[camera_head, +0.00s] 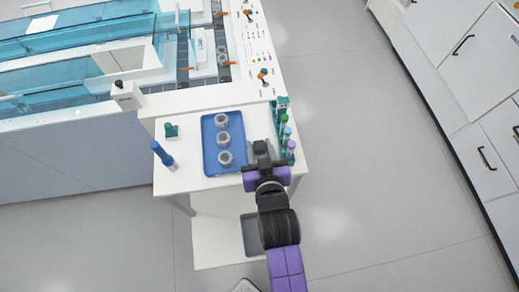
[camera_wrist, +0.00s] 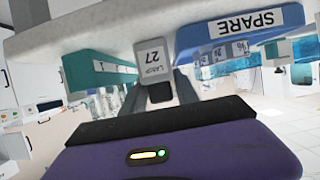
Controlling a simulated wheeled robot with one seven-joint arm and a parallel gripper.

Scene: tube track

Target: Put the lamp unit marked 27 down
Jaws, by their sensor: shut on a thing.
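The lamp unit marked 27 (camera_wrist: 151,57) is a small grey block with its label facing my wrist camera. My gripper (camera_wrist: 160,91) is shut on it. In the head view my gripper (camera_head: 262,161) is at the right edge of the blue tray (camera_head: 209,168), between it and the teal tube rack (camera_head: 282,104). The held unit is largely hidden there. The wrist view is upside down. It shows the blue tray marked SPARE (camera_wrist: 240,29) on one side of the unit and the teal rack (camera_wrist: 103,65) on the other. I cannot tell whether the unit touches the table.
Several grey round units, one of them here (camera_head: 222,121), stand in a row in the blue tray. A large machine with blue covers (camera_head: 80,35) is behind.

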